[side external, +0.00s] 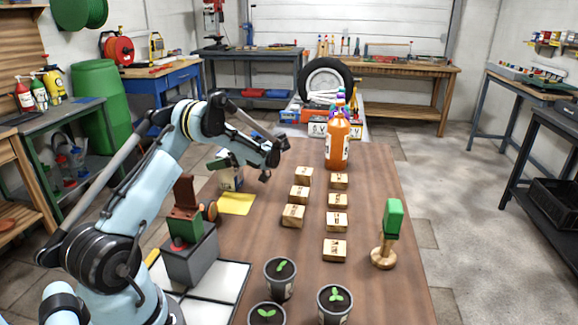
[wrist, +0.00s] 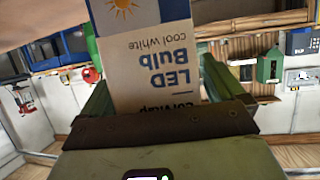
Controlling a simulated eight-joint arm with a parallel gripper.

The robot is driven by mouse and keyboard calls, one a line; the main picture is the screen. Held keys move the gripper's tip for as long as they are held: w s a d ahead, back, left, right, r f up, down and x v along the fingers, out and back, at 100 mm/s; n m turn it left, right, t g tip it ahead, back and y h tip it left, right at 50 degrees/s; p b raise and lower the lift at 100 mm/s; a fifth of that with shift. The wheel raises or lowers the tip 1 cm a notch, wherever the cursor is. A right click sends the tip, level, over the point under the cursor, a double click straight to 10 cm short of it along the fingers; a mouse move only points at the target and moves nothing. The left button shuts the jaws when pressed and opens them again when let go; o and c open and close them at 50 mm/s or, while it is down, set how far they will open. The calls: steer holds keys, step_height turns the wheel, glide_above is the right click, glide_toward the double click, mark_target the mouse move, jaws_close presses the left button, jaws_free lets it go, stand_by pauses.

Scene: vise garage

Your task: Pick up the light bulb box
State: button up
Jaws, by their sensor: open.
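The light bulb box (wrist: 150,62) fills the middle of the wrist view, upside down there, with cream cardboard, blue "LED Bulb cool white" print and a blue end with a sun mark. My gripper (wrist: 157,92) is open, with one green finger on each side of the box. I cannot tell whether either finger touches it. In the side external view my gripper (side external: 222,161) is at the table's left part, over the box (side external: 229,183), which is partly hidden by it.
A yellow sheet (side external: 236,203) lies just in front of the box on the wooden table (side external: 262,235). A small vise-like block (side external: 190,255) stands nearer. Several wooden blocks (side external: 293,215), an orange bottle (side external: 337,147), a green-topped stand (side external: 392,219) and potted seedlings (side external: 280,279) are to the right.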

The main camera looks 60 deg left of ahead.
steer(key=c, duration=1)
steer(key=shift+c, duration=0.2)
